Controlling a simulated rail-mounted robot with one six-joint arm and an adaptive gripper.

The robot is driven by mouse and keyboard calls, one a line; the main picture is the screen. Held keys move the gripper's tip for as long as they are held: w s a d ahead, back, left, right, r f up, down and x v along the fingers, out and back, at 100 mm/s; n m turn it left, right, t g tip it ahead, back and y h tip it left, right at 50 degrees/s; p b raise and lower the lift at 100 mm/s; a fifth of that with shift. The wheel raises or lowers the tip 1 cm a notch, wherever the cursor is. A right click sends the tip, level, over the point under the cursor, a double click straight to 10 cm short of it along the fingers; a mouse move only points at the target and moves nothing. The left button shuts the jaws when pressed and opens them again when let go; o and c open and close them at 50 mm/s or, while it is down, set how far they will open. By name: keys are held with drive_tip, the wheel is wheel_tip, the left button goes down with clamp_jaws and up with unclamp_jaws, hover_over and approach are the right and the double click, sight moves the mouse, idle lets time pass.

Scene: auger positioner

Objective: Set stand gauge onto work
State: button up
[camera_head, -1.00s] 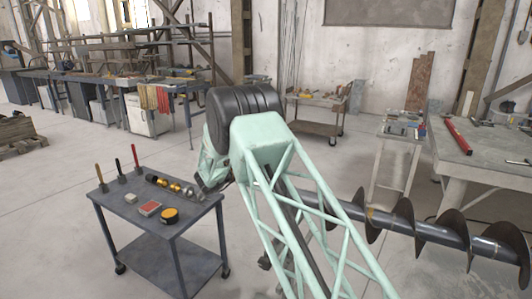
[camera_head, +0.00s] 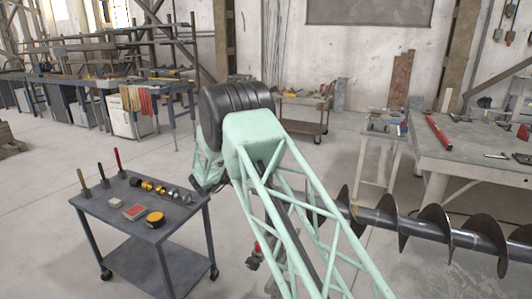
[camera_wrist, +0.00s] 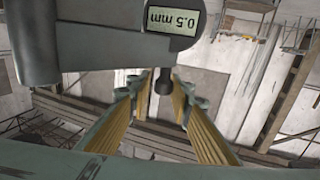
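A dark grey gauge (camera_wrist: 90,40) with a digital display (camera_wrist: 172,20) fills the top left of the wrist view. The display reads 0.5 mm, upside down. A short dark stem with a rounded end (camera_wrist: 163,82) comes down from the gauge between the tips of my gripper (camera_wrist: 163,85). The gripper's two yellow-sided fingers stand apart, with background showing between them. I cannot tell whether the tips touch the stem. In the head view my arm hides most of the gripper end. A small red part shows low beside the arm there. The auger (camera_head: 374,214) lies at the right.
A dark cart (camera_head: 100,212) at the left holds upright handled tools, a yellow-black round item (camera_head: 155,219), a red item (camera_head: 134,211) and a shaft with gold parts. A workbench (camera_head: 455,160) stands behind the auger.

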drive_tip(key=shift+o, duration=0.9)
drive_tip(key=shift+a+r, duration=0.1)
drive_tip(key=shift+a, duration=0.05)
drive_tip(key=shift+s+a, duration=0.15)
drive_tip(key=shift+s, duration=0.05)
drive_tip(key=v, duration=1.1)
drive_tip(key=shift+s, duration=0.2)
